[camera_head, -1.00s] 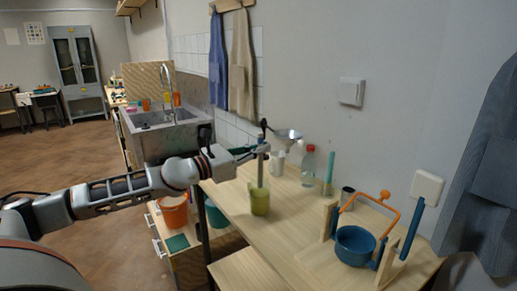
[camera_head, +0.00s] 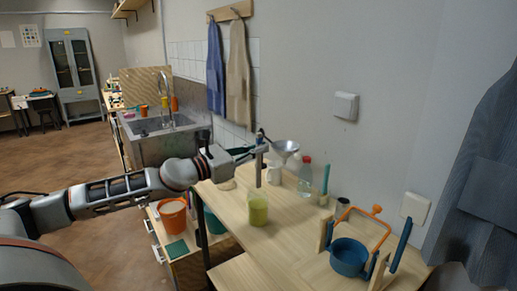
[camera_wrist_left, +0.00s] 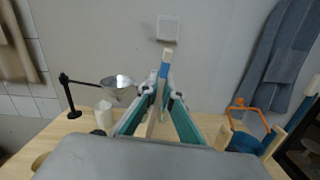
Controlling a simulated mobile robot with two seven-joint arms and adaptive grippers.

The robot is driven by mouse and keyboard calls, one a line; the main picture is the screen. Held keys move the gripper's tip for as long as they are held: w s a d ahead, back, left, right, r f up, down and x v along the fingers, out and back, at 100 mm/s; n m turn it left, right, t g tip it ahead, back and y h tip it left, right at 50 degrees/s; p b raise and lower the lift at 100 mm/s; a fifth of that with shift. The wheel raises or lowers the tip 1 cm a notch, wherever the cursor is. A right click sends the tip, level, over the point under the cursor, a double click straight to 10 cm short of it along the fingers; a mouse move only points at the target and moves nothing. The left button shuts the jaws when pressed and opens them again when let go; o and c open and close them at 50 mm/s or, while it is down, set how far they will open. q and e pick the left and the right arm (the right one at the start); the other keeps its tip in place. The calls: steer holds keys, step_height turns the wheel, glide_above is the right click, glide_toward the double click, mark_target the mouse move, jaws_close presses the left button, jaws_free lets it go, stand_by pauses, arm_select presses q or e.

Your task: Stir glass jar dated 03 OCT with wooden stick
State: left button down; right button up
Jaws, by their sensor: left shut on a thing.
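A glass jar (camera_head: 258,209) with yellow-green liquid stands upright on the wooden table in the head view; no date can be read on it. My left gripper (camera_head: 259,150) is above it, shut on the wooden stick (camera_head: 258,172). The stick points down, and its lower end appears at or just above the jar's rim. In the left wrist view my left gripper (camera_wrist_left: 163,92) has its teal fingers around the stick (camera_wrist_left: 165,63), which shows pale wood and a blue band. The jar cannot be made out there. My right gripper is not in view.
Behind the jar are a metal funnel (camera_head: 285,148) on a dark stand, a white mug (camera_head: 274,176) and a red-capped bottle (camera_head: 306,168). A blue pot (camera_head: 349,257) with an orange frame stands at the right. Table space between jar and pot is clear.

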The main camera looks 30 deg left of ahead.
mark_target(259, 136)
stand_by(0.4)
arm_select(q)
step_height(259, 136, up, 3)
steer(key=p, duration=0.2)
steer(key=shift+f+p, duration=0.1)
steer(key=shift+p, duration=0.25)
steer(key=shift+r, duration=0.7)
steer(key=shift+r+p, duration=0.4)
steer(key=shift+r, duration=0.05)
